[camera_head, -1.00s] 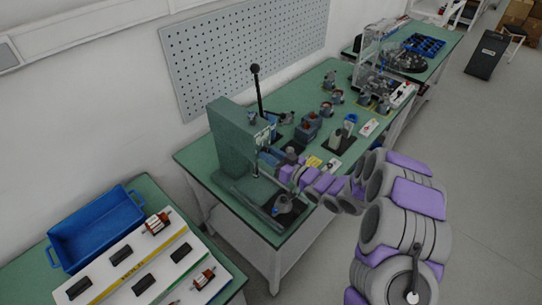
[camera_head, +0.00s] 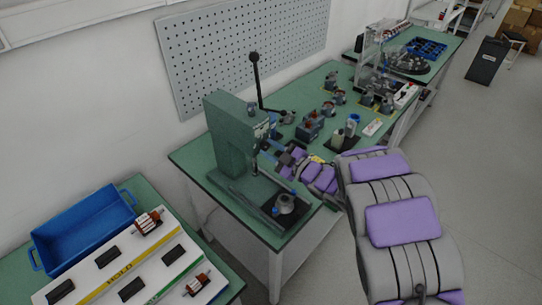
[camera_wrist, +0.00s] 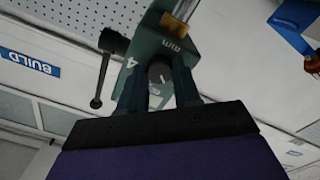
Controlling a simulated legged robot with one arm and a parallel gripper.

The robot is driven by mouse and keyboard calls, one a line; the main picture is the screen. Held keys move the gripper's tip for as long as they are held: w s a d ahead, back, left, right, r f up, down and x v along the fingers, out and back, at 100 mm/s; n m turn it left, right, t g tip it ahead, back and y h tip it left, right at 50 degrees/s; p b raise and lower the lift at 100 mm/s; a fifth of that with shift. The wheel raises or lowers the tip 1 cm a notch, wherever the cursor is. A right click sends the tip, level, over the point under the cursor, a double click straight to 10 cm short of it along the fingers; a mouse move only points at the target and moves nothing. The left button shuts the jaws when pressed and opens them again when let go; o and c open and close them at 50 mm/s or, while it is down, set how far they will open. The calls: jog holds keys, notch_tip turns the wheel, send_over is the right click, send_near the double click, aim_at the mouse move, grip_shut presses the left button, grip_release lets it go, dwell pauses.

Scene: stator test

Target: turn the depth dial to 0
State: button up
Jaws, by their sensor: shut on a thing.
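The depth dial (camera_wrist: 160,72) is a dark round knob with a pale pointer line, on the green press face in the wrist view. A figure 4 and the letters "mm" are marked on the green face near it; no 0 can be read. My gripper (camera_wrist: 159,82) has its two dark fingers on either side of the dial and is shut on it. In the head view my gripper (camera_head: 274,152) reaches the right side of the green press (camera_head: 230,138); the dial cannot be made out there.
The press has a tall lever (camera_head: 257,80) with a black knob. A round fixture (camera_head: 285,204) stands on the press base below my arm. A blue bin (camera_head: 84,232) is at left.

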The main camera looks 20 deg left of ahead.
jog(key=shift+f+n+b, duration=0.1)
jog(key=shift+n+b, duration=0.75)
jog(key=shift+n, duration=0.25)
jog(key=o, duration=1.1)
jog(key=shift+c, duration=0.2)
jog(key=shift+s, duration=0.1)
jog(key=p+v, duration=0.2)
jog(key=v, duration=1.5)
jog(key=shift+d, duration=0.1)
